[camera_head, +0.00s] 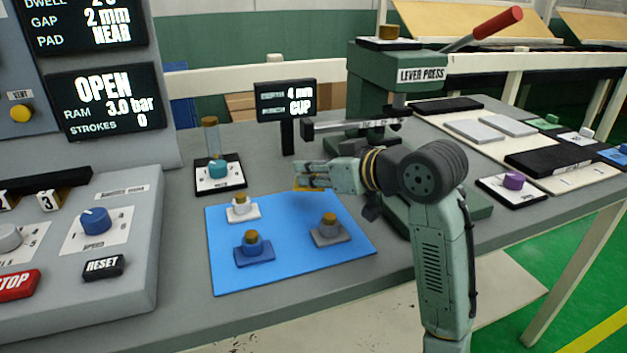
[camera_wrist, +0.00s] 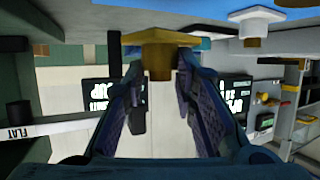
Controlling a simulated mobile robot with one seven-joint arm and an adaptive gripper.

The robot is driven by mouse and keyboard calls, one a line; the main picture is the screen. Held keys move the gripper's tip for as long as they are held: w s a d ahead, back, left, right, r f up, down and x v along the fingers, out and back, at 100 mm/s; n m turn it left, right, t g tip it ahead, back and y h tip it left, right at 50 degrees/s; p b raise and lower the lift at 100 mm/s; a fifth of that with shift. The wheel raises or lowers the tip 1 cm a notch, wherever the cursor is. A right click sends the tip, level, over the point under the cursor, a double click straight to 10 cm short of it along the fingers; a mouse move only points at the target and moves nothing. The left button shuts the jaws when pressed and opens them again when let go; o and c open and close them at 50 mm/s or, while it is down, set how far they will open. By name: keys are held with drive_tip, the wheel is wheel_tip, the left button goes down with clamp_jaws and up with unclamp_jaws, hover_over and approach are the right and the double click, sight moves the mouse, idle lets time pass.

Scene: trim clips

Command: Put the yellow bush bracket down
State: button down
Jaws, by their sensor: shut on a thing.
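My gripper (camera_head: 312,175) reaches in from the right over the back edge of the blue mat (camera_head: 300,265). It is shut on the yellow bush bracket (camera_head: 303,188), which is mostly hidden behind the fingers in the head view. In the wrist view the bracket's yellow plate (camera_wrist: 158,38) and brass bush show between the fingertips (camera_wrist: 158,66), with the blue mat at the top edge. I cannot tell whether the plate touches the mat. White (camera_head: 242,209), blue (camera_head: 254,248) and grey (camera_head: 330,231) brackets with brass bushes stand upright on the mat.
The lever press (camera_head: 375,85) stands behind my arm. A small display (camera_head: 286,100) and a base with a teal part and clear tube (camera_head: 218,168) are behind the mat.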

drive_tip(key=shift+w+a+f, duration=0.1)
drive_tip(key=shift+w+f, duration=0.05)
drive_tip(key=shift+w, duration=0.05)
drive_tip(key=shift+f, duration=1.65)
drive_tip(key=c, duration=1.3)
unclamp_jaws()
drive_tip(key=shift+f, duration=0.1)
drive_tip(key=shift+r+p, duration=0.25)
drive_tip(key=shift+p, duration=0.05)
drive_tip(key=b+v, duration=0.2)
drive_tip(key=v, duration=1)
drive_tip(key=shift+s+a, duration=0.1)
drive_tip(key=shift+f, duration=0.1)
